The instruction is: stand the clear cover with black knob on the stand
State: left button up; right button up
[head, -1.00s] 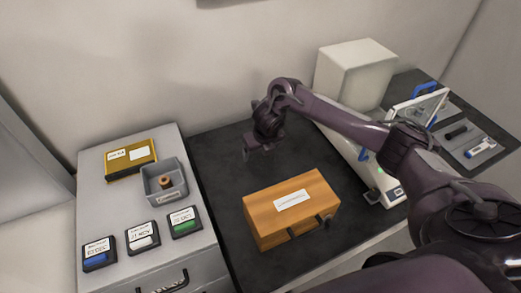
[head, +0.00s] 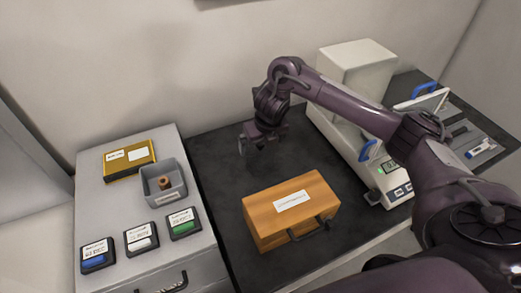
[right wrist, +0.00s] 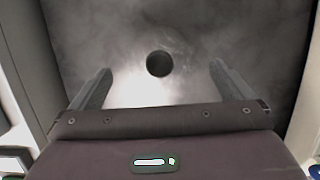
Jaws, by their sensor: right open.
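In the right wrist view a round black knob (right wrist: 160,64) lies between my right gripper's spread fingers, apart from both. A faint clear edge surrounds it on the dark mat; the clear cover is hard to make out. In the head view my right gripper (head: 258,146) is open and empty, above the back of the dark mat behind the wooden box; the cover cannot be made out there. I cannot surely identify the stand. My left gripper is out of view.
A wooden box (head: 315,203) with a dark handle sits in front of my right gripper. A white balance (head: 360,171) stands to the right, partly behind my arm. On the left, a grey cabinet (head: 120,205) carries a gold box (head: 129,159), a grey bin (head: 152,187) and labelled boxes.

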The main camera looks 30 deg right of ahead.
aim_at(265, 156)
jog(key=p+v, duration=0.1)
jog(key=v, duration=0.4)
jog(key=shift+w+r+p, duration=0.1)
jog(key=shift+r+p, duration=0.15)
jog(key=shift+p, duration=0.1)
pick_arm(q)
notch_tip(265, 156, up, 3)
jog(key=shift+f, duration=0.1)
pick_arm(e)
jog(key=shift+s+r, duration=0.2)
jog(key=shift+r, duration=0.15)
